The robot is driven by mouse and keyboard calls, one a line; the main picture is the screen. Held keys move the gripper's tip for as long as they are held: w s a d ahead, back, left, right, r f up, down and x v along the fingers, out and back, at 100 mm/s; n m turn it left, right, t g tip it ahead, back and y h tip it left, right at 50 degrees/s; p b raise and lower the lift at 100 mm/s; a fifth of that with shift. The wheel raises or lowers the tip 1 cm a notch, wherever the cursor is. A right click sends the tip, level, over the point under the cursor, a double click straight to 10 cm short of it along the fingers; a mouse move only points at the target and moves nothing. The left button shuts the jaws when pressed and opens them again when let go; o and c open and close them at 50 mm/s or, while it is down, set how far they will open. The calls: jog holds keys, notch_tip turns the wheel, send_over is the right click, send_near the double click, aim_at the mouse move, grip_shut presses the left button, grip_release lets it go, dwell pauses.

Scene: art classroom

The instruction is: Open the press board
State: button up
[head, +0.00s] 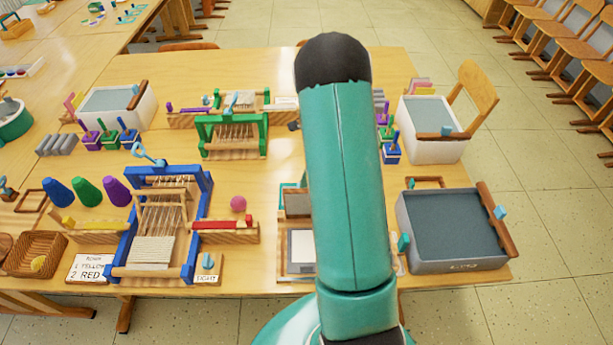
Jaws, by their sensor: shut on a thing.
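A wooden-edged board with a pale grey panel (302,246) lies near the table's front edge, partly hidden behind my arm. A brown-grey flat piece (297,204) with a teal edge sits just behind it. These look like the press board, but my arm covers their right side, so I cannot tell how far it is open. My arm rises through the middle of the head view, in front of this spot. My gripper does not show; it is hidden behind the arm, and so is anything it holds.
A large grey tub (450,267) with a wooden bar stands right of my arm. A blue loom (122,243) and a red-topped wooden block (225,238) stand to the left. A white tub (430,150) and a green loom (208,140) stand farther back. Chairs (560,45) line the right.

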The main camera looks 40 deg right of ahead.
jog(key=shift+f, duration=0.2)
jog(key=shift+a, duration=0.1)
jog(key=shift+c, duration=0.3)
jog(key=shift+w+d+r, duration=0.1)
jog(key=shift+w+d, duration=0.25)
jog(key=shift+d, duration=0.2)
jog(key=shift+c, duration=0.6)
jog(key=shift+w+d, duration=0.2)
jog(key=shift+d, duration=0.3)
jog(key=shift+c, duration=1.2)
jog(key=shift+w+d+r, duration=0.1)
jog(key=shift+w+d, duration=0.1)
jog(key=shift+d, duration=0.35)
jog(key=shift+c, duration=0.4)
jog(key=w+d+r, duration=0.2)
jog(key=w+d, duration=0.5)
jog(key=d, duration=0.3)
jog(key=shift+d, duration=0.1)
